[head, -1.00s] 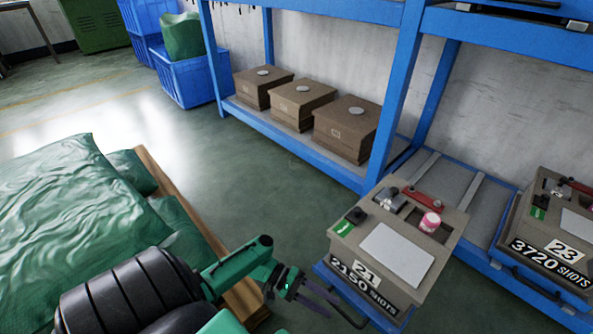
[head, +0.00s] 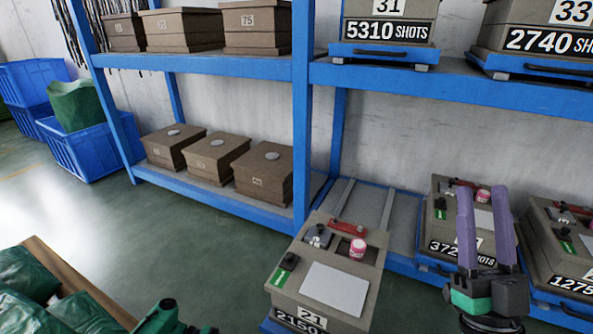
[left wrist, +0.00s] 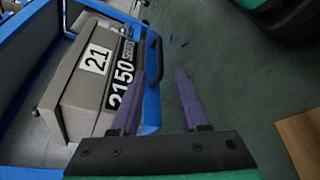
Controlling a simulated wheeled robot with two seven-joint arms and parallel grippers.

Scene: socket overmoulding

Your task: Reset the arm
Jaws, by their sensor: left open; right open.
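My right gripper (head: 481,190) is at the right of the head view, its two purple fingers pointing up, apart and empty. It overlaps the mould box marked 3720 shots (head: 447,205); I cannot tell the distance between them. My left gripper (left wrist: 161,80) shows in the left wrist view with its purple fingers spread and nothing held. It is near the front of the mould box marked 21 (left wrist: 82,90) and the black handle (left wrist: 155,58) of its blue tray. In the head view only a green part of my left arm shows at the bottom edge; those fingers are hidden.
The box marked 21 (head: 335,288) stands in front of an empty lower bay (head: 362,205) of the blue rack (head: 302,120). Brown boxes (head: 216,150) fill the lower left shelf. Green sacks (head: 25,278) lie at lower left. Open floor (head: 150,235) lies between.

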